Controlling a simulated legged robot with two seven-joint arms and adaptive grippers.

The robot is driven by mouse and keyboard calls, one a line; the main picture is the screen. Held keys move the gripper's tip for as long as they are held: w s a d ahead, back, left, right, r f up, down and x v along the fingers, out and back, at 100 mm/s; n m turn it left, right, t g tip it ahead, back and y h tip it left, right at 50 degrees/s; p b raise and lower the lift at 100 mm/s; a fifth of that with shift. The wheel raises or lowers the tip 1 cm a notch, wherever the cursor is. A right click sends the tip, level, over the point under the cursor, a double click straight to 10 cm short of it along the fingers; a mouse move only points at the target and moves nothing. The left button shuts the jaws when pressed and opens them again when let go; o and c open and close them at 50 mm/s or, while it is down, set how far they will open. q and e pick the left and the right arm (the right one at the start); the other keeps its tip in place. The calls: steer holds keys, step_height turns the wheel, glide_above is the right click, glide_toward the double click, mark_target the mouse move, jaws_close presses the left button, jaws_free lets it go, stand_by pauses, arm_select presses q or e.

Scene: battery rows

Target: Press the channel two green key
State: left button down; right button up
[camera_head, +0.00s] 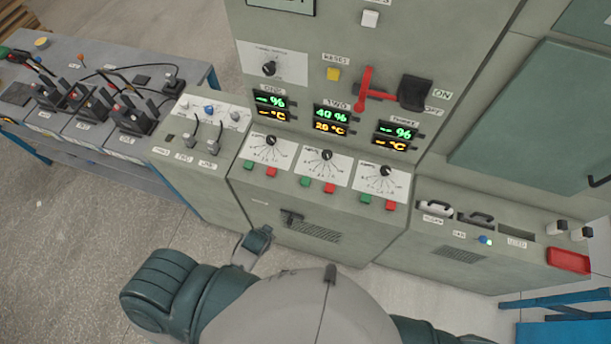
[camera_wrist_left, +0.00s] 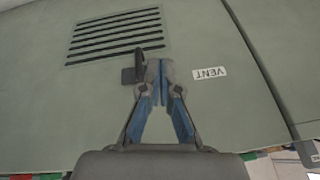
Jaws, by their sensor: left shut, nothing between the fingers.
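The channel two green key (camera_head: 306,181) is a small green button on the sloped desk of the grey cabinet, left of a red key (camera_head: 330,188) and below the middle dial (camera_head: 326,155). The display marked TWO (camera_head: 331,120) above reads about 40 % in green and 20 °C in orange. In the left wrist view my left gripper (camera_wrist_left: 160,66) is shut and empty, its fingertips together in front of the cabinet's front face, beside a dark lever (camera_wrist_left: 136,68) in the picture. I cannot tell whether they touch it. The right gripper is not in view.
Green and red keys for the neighbouring channels sit left (camera_head: 248,164) and right (camera_head: 365,197). A red lever switch (camera_head: 368,92) and a yellow reset key (camera_head: 333,74) are on the upright panel. A vent grille (camera_head: 315,231) and the lever (camera_head: 291,217) are on the front face.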

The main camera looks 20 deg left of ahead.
arm_select(q)
steer(key=w+r+m+t+p, duration=0.1)
steer(key=w+r+m+t, duration=0.2)
steer(key=w+r+t, duration=0.55)
steer(key=w+r+m+t, duration=0.25)
steer(key=w+r, duration=0.75)
steer(key=r, duration=0.5)
steer(key=w+d+r+m+t+h, duration=0.3)
steer(key=d+r+m+t+h, duration=0.25)
steer(key=r, duration=0.45)
steer(key=s+d+m+g+h, duration=0.2)
steer(key=d+m+g+h, duration=0.75)
steer(key=m, duration=0.65)
steer(key=a+f+m+g+y+p, duration=0.1)
steer(key=a+f+m+g+y, duration=0.4)
steer(key=f, duration=0.6)
steer(key=a+m+y, duration=0.2)
steer(key=shift+w+a+f+m, duration=0.2)
steer(key=shift+w+a+m, duration=0.1)
steer(key=shift+w, duration=0.1)
steer(key=shift+d, duration=0.1)
